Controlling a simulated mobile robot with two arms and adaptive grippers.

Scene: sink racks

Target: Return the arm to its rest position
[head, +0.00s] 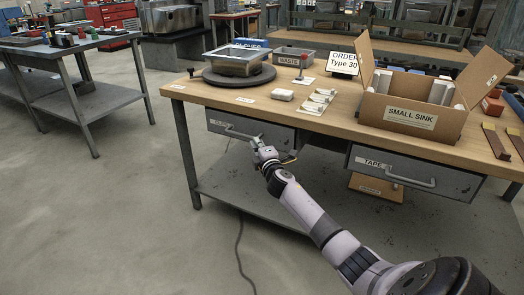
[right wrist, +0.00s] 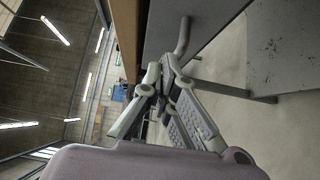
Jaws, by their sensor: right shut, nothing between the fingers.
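My right arm reaches from the lower right of the head view toward the front of the wooden workbench (head: 225,93). My right gripper (head: 257,143) is shut and empty, in front of the left drawer (head: 275,137), near its handle. In the right wrist view the gripper's fingers (right wrist: 165,75) are closed together, close to the curved end of a drawer handle (right wrist: 184,38). I cannot tell whether they touch it. The left drawer looks closed. My left gripper is in neither view.
The tape drawer (head: 415,172) is to the right. Open floor (head: 120,215) lies left of the bench.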

